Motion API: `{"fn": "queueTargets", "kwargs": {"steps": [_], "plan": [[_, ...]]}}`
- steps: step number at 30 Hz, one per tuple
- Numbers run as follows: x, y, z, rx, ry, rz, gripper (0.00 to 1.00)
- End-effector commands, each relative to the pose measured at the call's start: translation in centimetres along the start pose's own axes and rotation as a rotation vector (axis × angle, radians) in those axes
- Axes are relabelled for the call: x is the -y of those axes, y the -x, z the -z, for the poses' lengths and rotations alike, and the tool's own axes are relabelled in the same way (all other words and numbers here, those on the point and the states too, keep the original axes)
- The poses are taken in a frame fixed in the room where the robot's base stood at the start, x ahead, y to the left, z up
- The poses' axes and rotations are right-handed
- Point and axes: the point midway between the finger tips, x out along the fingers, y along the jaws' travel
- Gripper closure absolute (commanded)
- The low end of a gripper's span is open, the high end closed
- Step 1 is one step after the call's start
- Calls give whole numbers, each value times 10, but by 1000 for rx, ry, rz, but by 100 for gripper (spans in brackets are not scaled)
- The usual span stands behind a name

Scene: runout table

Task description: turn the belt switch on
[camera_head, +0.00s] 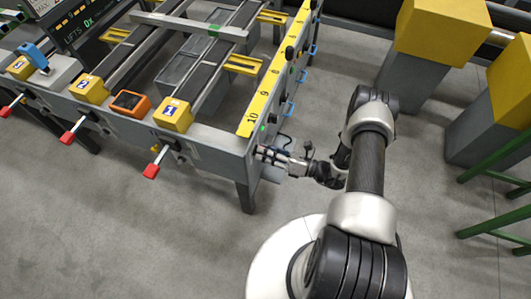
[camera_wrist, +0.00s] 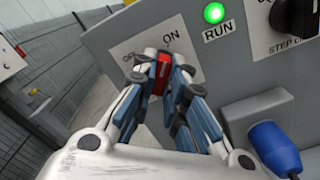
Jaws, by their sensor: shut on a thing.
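The belt switch has a red lever (camera_wrist: 162,61) on a pale label plate (camera_wrist: 128,50) in the wrist view. "ON" is printed just above and right of the lever, and a partly hidden word starting with "O" is at the left. My gripper (camera_wrist: 162,76) is shut on the red lever, with a finger on each side. The lever's base is hidden behind the fingers, so its exact angle is hard to tell. In the head view my gripper (camera_head: 263,154) is at the end panel of the runout table (camera_head: 222,150); the lever cannot be made out there.
A lit green RUN light (camera_wrist: 214,13) is right of the switch. A black step knob (camera_wrist: 296,14) is at the upper right. A blue plug (camera_wrist: 275,148) sticks out of a grey box at lower right. Yellow-topped blocks (camera_head: 440,30) stand right of my arm; floor between is clear.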

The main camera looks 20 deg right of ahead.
Motion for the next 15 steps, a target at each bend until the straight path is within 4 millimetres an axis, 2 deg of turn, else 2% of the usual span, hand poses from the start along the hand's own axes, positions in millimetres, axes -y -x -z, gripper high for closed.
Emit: {"fn": "queueTargets", "kwargs": {"steps": [6,15], "plan": [[0,0,2,-3,-85,1,100],[0,0,2,-4,-122,1,100]]}}
